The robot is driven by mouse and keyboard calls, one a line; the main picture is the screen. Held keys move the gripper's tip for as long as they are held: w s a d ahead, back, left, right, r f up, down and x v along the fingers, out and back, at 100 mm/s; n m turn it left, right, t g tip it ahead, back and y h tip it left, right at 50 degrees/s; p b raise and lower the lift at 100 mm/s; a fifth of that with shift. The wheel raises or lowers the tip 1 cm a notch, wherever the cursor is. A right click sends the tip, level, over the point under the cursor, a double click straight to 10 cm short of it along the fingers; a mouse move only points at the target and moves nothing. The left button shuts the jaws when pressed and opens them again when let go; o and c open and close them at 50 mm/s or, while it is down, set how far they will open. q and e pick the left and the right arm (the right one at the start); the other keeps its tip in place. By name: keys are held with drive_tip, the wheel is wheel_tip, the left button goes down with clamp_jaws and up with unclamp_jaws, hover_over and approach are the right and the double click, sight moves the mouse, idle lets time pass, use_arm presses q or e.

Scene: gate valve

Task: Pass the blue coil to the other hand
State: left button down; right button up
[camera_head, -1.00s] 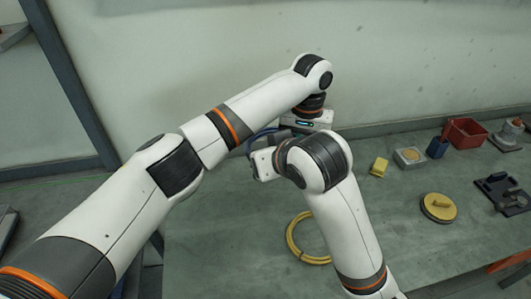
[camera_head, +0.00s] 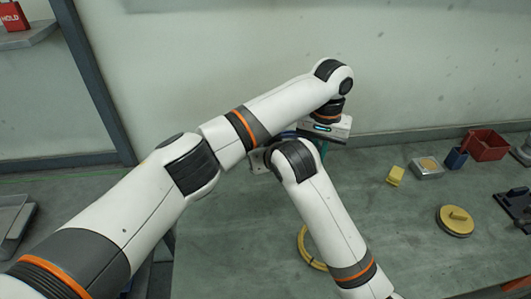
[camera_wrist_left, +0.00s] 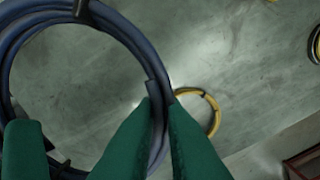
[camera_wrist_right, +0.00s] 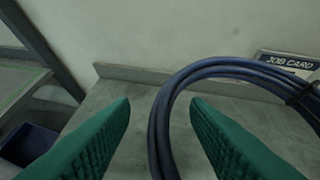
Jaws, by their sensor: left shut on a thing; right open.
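The blue coil (camera_wrist_left: 85,20) hangs from my left gripper (camera_wrist_left: 162,104), whose green fingers are shut on one side of its ring in the left wrist view. In the right wrist view, the coil (camera_wrist_right: 160,125) passes between the spread green fingers of my right gripper (camera_wrist_right: 160,102), nearer the right-hand finger. The right gripper is open around that strand. In the head view, a little of the coil (camera_head: 287,135) shows behind my right wrist; most of it and the fingers are hidden by my arms.
A yellow coil (camera_head: 304,250) lies on the green table (camera_head: 230,235) below my arms. To the right are a yellow block (camera_head: 396,175), a grey box (camera_head: 427,168), a blue container (camera_head: 456,158), a red bin (camera_head: 488,145) and a round yellow-topped part (camera_head: 455,220). A wall stands behind.

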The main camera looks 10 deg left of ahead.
clamp_jaws()
use_arm(q)
drive_tip(key=c, duration=1.4)
unclamp_jaws()
drive_tip(key=shift+c, duration=0.2)
